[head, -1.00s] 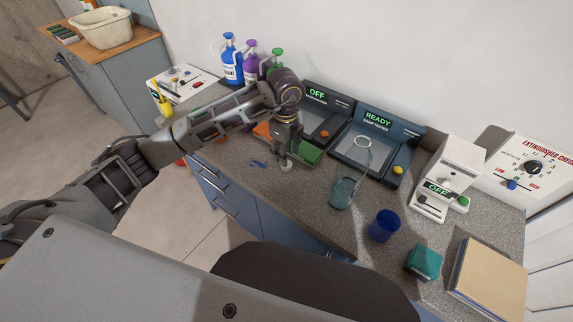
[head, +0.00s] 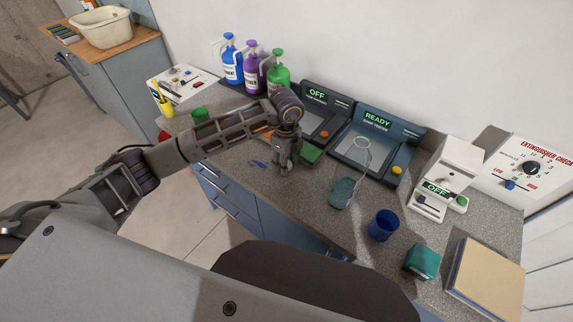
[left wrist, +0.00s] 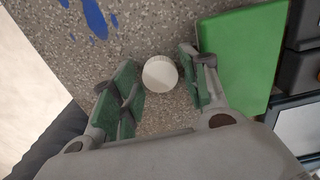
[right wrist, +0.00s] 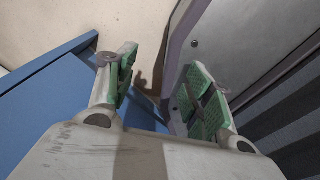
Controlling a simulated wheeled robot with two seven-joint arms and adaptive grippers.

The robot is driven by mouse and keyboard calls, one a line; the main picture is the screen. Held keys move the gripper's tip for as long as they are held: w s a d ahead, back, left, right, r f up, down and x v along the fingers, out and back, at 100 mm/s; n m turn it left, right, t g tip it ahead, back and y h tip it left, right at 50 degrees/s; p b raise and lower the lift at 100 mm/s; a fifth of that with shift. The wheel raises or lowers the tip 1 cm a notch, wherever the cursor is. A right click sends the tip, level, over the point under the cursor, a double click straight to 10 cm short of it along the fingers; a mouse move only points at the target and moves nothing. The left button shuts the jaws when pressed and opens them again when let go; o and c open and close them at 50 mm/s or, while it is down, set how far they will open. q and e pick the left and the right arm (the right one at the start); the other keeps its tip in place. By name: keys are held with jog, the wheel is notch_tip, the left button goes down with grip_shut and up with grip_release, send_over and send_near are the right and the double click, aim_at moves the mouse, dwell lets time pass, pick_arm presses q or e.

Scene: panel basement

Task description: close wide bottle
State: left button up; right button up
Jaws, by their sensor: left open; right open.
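A clear bottle (head: 344,190) with teal contents in its base stands upright on the counter, its mouth uncovered. A round white cap (left wrist: 160,73) lies on the speckled counter in the left wrist view. My left gripper (left wrist: 161,76) is open above the counter, with one finger on each side of the cap; I cannot tell whether they touch it. In the head view my left gripper (head: 284,168) points down and hides the cap, left of the bottle. My right gripper (right wrist: 160,85) is open and empty in the right wrist view; it is outside the head view.
A green block (left wrist: 242,55) lies close beside my left gripper. Behind the bottle is a READY tester (head: 372,150). A blue cup (head: 383,225), a teal box (head: 422,261) and a book (head: 487,280) stand to its right. A blue panel (right wrist: 60,110) is near my right gripper.

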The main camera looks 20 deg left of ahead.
pick_arm(q)
jog(key=c, duration=0.4)
jog(key=shift+r, duration=0.1)
jog(key=shift+c, duration=0.2)
jog(key=shift+r, duration=0.45)
pick_arm(e)
jog(key=shift+w+d+f+b, duration=0.2)
jog(key=shift+w+d, duration=0.25)
jog(key=shift+d, duration=0.15)
jog(key=shift+w+d+f+b, duration=0.1)
jog(key=shift+w+d+b, duration=0.05)
jog(key=shift+w+d, duration=0.4)
jog(key=shift+o, duration=0.2)
jog(key=shift+s+a, duration=0.15)
jog(key=shift+a, duration=0.15)
jog(key=o, duration=0.5)
jog(key=shift+s+a, duration=0.35)
jog(key=shift+s, duration=0.2)
jog(key=shift+o, duration=1)
jog(key=shift+s+d, duration=0.1)
jog(key=shift+s, duration=0.25)
pick_arm(q)
notch_tip(320, 180, up, 9)
jog(key=shift+s, duration=0.15)
pick_arm(e)
jog(key=shift+d, duration=0.1)
